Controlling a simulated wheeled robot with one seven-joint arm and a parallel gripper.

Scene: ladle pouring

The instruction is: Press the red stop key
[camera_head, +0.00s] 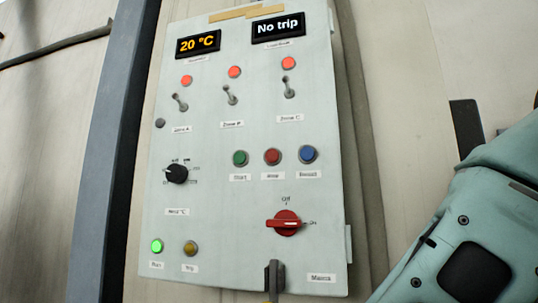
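The red stop key (272,157) is a small round push button on the pale control panel (215,250). It sits in the middle of a row of three, with a green button (240,158) on its left and a blue button (308,154) on its right. The label under it is too blurred to read surely. My gripper (275,267) shows as dark grey fingertips at the bottom edge of the picture, in front of the panel's lower edge. The fingertips look together, with nothing seen between them. They are well below the red key and apart from it.
A red rotary switch (287,223) lies between my gripper and the button row, its handle toward ON. Three toggle levers, a black knob (177,174) and a lit green lamp (157,246) are also on the panel. The display (278,27) reads "No trip".

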